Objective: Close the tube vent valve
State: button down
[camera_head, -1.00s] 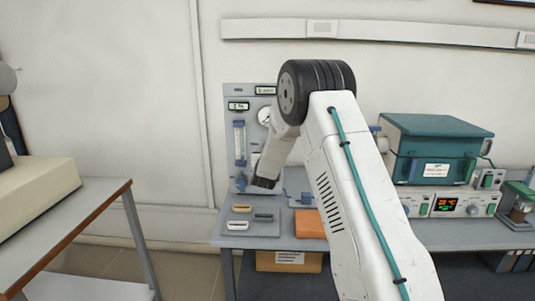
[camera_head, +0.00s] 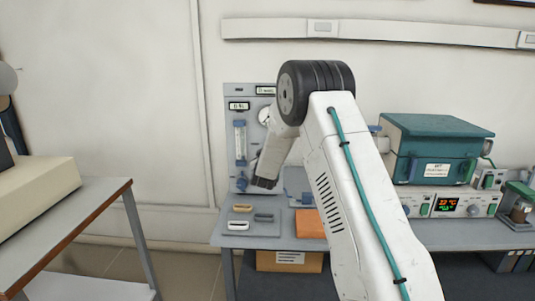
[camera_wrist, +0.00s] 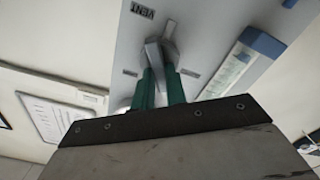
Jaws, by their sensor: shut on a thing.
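A grey valve lever (camera_wrist: 154,54) stands out from a grey panel in the wrist view. My gripper (camera_wrist: 160,80) has its two green fingers closed around the lever, one on each side. In the head view the upright gas panel (camera_head: 231,150) stands on the bench behind my arm. My gripper (camera_head: 265,182) is at the panel's lower right there, and the valve is hidden behind my wrist.
A flowmeter (camera_head: 240,142) is on the panel, left of my wrist; a blue-capped tube (camera_wrist: 238,62) is close to the gripper in the wrist view. A grey tray (camera_head: 263,227) with small boats and an orange block (camera_head: 310,224) lie below. A teal furnace (camera_head: 436,145) stands right.

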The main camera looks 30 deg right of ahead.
jog(key=n, duration=1.1)
jog(key=shift+w+a+f, duration=0.1)
jog(key=shift+a+f, duration=0.05)
jog(key=shift+f, duration=0.15)
jog(key=shift+n, duration=0.3)
jog(key=c, duration=1.4)
grip_release()
jog(key=shift+c, duration=0.2)
jog(key=v, duration=0.7)
jog(key=shift+s+a, duration=0.25)
jog(key=shift+s, duration=0.1)
